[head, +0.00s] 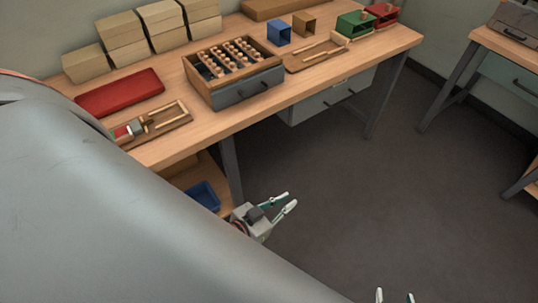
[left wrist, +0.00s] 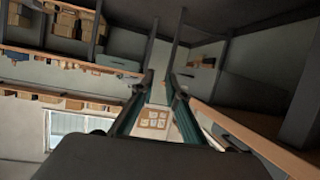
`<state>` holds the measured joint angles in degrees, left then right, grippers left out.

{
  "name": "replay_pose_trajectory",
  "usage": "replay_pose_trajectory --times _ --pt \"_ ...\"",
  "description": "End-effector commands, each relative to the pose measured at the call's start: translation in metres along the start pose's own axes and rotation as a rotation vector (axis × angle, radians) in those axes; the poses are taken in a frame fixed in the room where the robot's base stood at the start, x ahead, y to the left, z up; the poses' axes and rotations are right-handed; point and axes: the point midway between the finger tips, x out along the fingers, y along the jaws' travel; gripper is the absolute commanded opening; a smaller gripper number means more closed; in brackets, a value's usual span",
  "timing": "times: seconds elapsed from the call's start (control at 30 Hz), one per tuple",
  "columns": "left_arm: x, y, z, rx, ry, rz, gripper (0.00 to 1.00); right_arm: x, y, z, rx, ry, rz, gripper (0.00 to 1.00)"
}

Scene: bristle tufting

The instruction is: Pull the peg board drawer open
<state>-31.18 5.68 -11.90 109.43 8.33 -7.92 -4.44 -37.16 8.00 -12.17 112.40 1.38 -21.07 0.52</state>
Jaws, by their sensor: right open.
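The peg board (head: 230,56) is a wooden box on the workbench with rows of pegs on top. Its grey drawer (head: 232,96) faces the front edge of the bench and looks shut, with a dark handle (head: 247,92) on its front. My left gripper (head: 291,199) is open and empty, below and in front of the bench, well apart from the drawer. In the left wrist view its two fingers (left wrist: 160,77) stand apart with nothing between them. My right gripper (head: 395,295) is open at the bottom edge, with only its fingertips showing.
The workbench (head: 330,68) also carries a red mat (head: 120,93), wooden trays (head: 315,55), cardboard boxes (head: 123,38), and blue (head: 279,33), green (head: 354,24) and red bins. A grey under-bench drawer unit (head: 325,101) hangs below. The floor in front is clear.

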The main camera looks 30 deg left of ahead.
Motion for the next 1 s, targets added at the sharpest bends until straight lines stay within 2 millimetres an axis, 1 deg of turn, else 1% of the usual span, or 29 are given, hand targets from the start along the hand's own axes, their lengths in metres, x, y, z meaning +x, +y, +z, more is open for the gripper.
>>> replay_pose_trajectory --times 0.03,0.2,0.3,0.43,0.6,0.97,1.0 --pt "-0.005 0.001 0.008 0.017 -0.026 0.002 0.14 0.0 0.0 0.0 0.0 0.0 0.0 0.48" --pt "-0.02 0.001 0.034 0.072 -0.113 0.006 0.14 0.0 0.0 -0.001 0.0 0.0 0.0 0.48" --pt "-0.028 0.001 0.047 0.099 -0.157 0.007 0.14 0.0 0.0 -0.001 0.0 0.001 0.0 0.48" --pt "-0.036 -0.001 0.059 0.127 -0.2 0.007 0.14 0.0 0.0 -0.001 0.0 0.001 0.0 0.48" --pt "-0.042 -0.002 0.067 0.145 -0.228 0.006 0.14 0.0 0.0 -0.001 0.0 0.001 0.0 0.48" --pt "-0.044 -0.002 0.07 0.151 -0.238 0.005 0.14 0.0 0.0 -0.001 0.0 0.001 0.0 0.48" --pt "-0.047 -0.003 0.073 0.159 -0.251 0.005 0.12 0.0 0.0 -0.001 0.0 0.001 0.0 0.48"
